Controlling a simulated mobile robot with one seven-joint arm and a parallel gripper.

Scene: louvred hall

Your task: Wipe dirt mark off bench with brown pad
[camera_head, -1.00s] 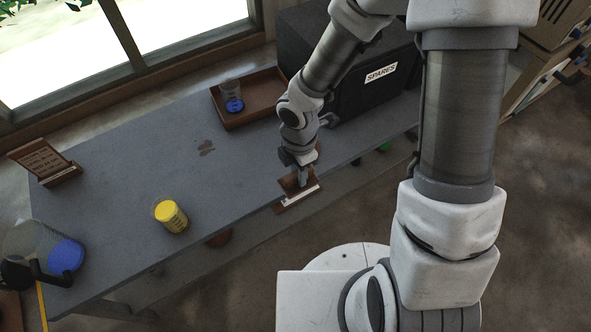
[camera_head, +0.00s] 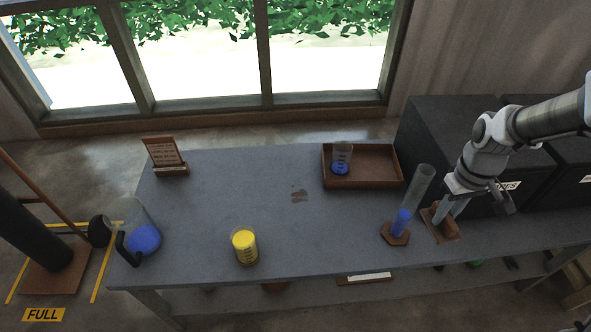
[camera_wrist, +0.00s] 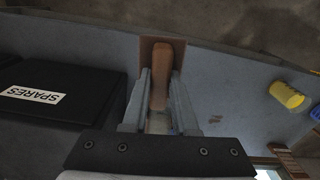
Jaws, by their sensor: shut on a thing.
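My gripper (camera_head: 447,210) is shut on the brown pad (camera_head: 446,228), near the right part of the grey bench (camera_head: 200,215). In the wrist view the pad's upright brown handle (camera_wrist: 162,75) sits between the fingers, with its flat brown base beyond. I cannot tell whether the base touches the bench top. The dirt mark (camera_head: 299,195), a small brown smear, lies on the bench left of the pad, just in front of the tray. It shows faintly in the wrist view (camera_wrist: 215,119), apart from the pad.
A tall cylinder with blue liquid (camera_head: 405,215) stands just left of the pad. A brown tray (camera_head: 385,180) holds a blue-bottomed beaker (camera_head: 342,158). A yellow beaker (camera_head: 244,246), blue jug (camera_head: 140,235) and sign (camera_head: 165,155) stand further left. Black boxes (camera_head: 450,130) stand behind.

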